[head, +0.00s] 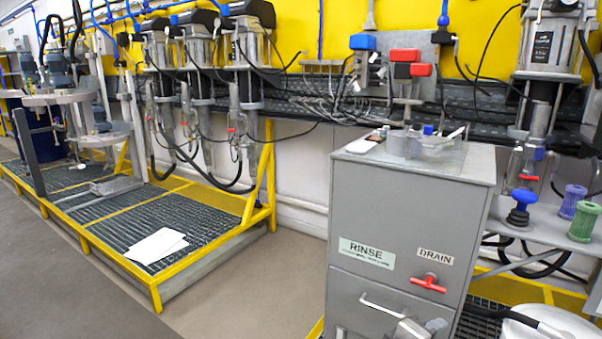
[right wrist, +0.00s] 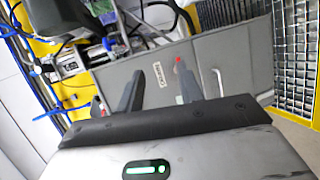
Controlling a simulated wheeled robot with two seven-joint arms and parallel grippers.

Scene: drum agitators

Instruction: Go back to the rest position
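My right gripper (right wrist: 160,78) shows in the right wrist view. Its two dark fingers stand apart with nothing between them, so it is open and empty. Beyond the fingers is the grey front of the rinse cabinet (head: 400,215), with a small label and a red spot between or beside the fingertips. How far the fingers are from the cabinet is hard to tell, but no contact shows.
The cabinet has a red drain handle (head: 428,284) and a metal pull handle. A yellow-edged grated platform (head: 150,225) stands at left under several agitators (head: 250,60). A white lidded container (head: 548,322) is at the lower right. The floor (head: 262,285) before the platform is clear.

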